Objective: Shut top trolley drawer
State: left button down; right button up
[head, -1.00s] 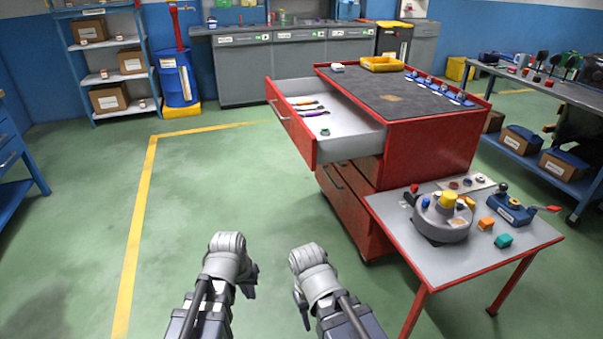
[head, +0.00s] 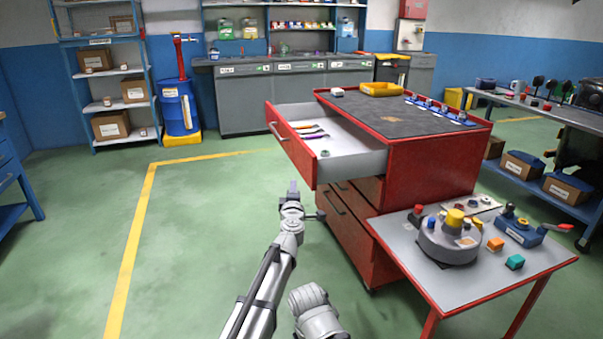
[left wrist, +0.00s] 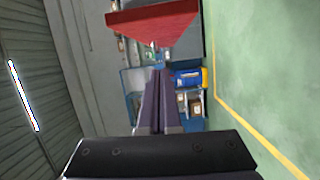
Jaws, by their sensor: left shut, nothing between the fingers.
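A side table (head: 490,285) with a round grey device (head: 448,242) and coloured blocks stands against the trolley's front right. Lower drawers (head: 348,215) are shut. The green floor left of the trolley is clear.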

pick_arm(q)
jog(key=shift+w+a+f+n+y, duration=0.15)
jog(key=shift+w+a+n+y, duration=0.1)
jog(key=shift+n+y, duration=0.35)
send_near(302, 171)
jog(key=w+a+r, duration=0.3)
jog(key=a, duration=0.2)
jog(key=d, duration=0.4)
jog(key=shift+w+r, duration=0.2)
jog(key=shift+w, duration=0.15)
jog(key=shift+d, duration=0.15)
